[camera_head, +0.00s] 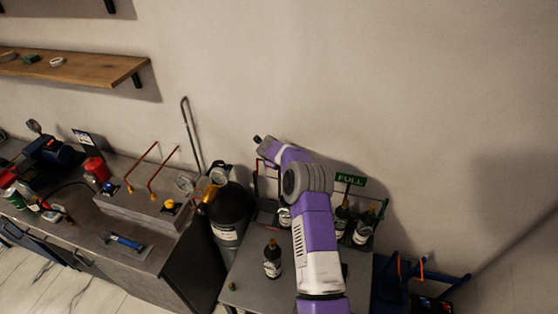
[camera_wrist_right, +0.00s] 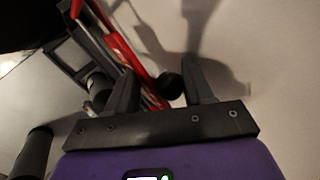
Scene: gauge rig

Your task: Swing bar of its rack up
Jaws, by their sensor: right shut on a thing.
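A red rack (camera_head: 258,180) stands at the back left of the small grey table, partly hidden behind my right arm. Its red bar (camera_wrist_right: 122,47) runs slanting through the right wrist view, with a black round end (camera_wrist_right: 168,87) between my fingers. My right gripper (camera_wrist_right: 163,88) is shut on this bar end. In the head view my right gripper (camera_head: 258,140) is small and dark at the upper left of the red rack, against the wall. Dark bottle shapes show beside the bar in the wrist view. My left gripper is not in view.
A rack with a green FULL sign (camera_head: 350,180) holds dark bottles (camera_head: 363,228) at right. A lone bottle (camera_head: 272,258) stands on the grey table (camera_head: 248,285). A black gas cylinder (camera_head: 229,215) and a workbench (camera_head: 140,265) are at left. A blue frame (camera_head: 390,290) is right.

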